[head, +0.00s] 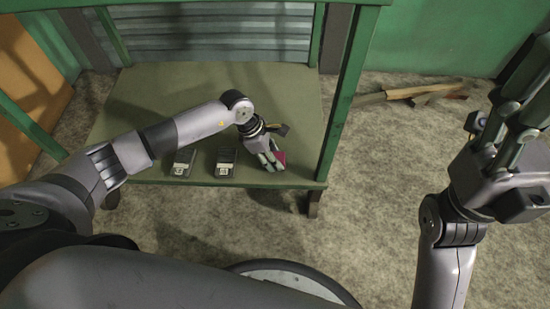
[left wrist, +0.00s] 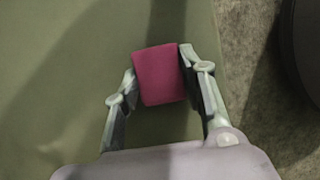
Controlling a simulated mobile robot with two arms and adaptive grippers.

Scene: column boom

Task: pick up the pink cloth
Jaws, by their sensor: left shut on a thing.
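The pink cloth (left wrist: 158,75) is a small, folded-looking block between the fingertips of my left gripper (left wrist: 157,68) in the left wrist view. The gripper is shut on it, with a finger on each side. My right gripper (head: 503,100) is raised at the right edge, far from the cloth. Its fingers are partly cut off by the frame, so its opening is unclear.
Two small dark devices with pale labels, a left one (head: 182,163) and a right one (head: 225,163), lie on the green table (head: 290,95) left of my left gripper. A green post (head: 345,100) stands at its right side.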

